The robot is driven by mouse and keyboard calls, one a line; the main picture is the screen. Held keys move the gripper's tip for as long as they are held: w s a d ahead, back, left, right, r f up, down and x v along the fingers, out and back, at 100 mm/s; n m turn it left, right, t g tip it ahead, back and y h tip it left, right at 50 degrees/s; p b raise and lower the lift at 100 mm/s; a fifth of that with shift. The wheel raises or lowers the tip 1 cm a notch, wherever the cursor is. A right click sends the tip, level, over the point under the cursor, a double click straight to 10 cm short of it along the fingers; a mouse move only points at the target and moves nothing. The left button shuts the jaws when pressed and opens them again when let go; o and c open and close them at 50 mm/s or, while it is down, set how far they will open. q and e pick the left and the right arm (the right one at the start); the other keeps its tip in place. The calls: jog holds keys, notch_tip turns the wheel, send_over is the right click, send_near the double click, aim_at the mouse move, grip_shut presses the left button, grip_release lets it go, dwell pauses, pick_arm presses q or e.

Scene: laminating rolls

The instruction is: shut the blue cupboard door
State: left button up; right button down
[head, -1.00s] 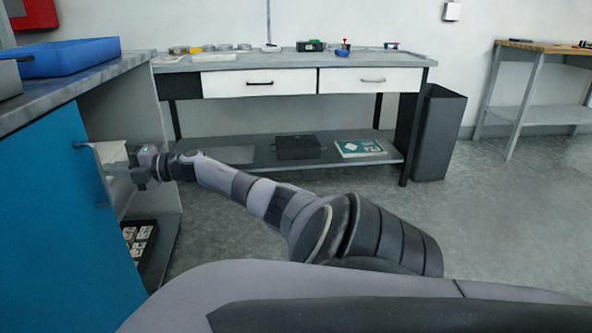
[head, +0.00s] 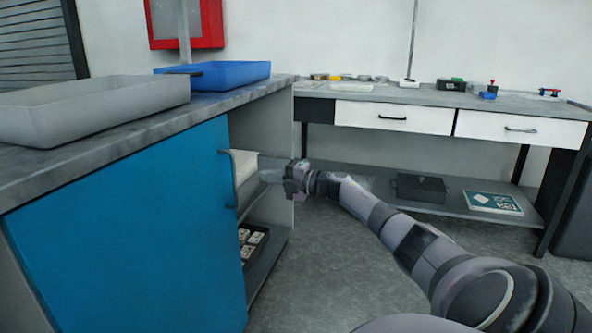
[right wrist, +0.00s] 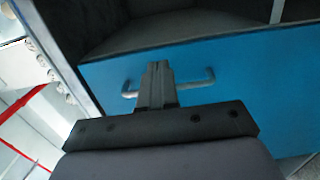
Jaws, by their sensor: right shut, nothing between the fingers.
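The blue cupboard door (head: 130,235) fills the lower left of the head view and stands open, with the cupboard's inside showing to its right. Its grey bar handle (head: 227,182) is near the door's right edge. My right gripper (head: 266,177) is just right of the handle, in front of the opening, shut and empty. In the right wrist view the shut fingers (right wrist: 157,72) overlap the middle of the handle (right wrist: 196,83), against the blue door (right wrist: 245,75); contact cannot be told. My left gripper is not in view.
A grey tray (head: 100,105) and a blue tray (head: 225,76) stand on the worktop (head: 60,163) above the door. Inside the cupboard is a dark tray (head: 262,262) with several small items. A bench (head: 300,88) stands behind; the floor (head: 330,280) between is clear.

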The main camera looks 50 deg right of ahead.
pick_arm(q)
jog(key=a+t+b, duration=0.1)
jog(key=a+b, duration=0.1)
jog(key=b, duration=0.1)
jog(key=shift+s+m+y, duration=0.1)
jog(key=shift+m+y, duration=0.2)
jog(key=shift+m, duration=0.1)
pick_arm(e)
jog(key=s+d, duration=0.2)
jog(key=d, duration=0.4)
jog(key=shift+d, duration=0.4)
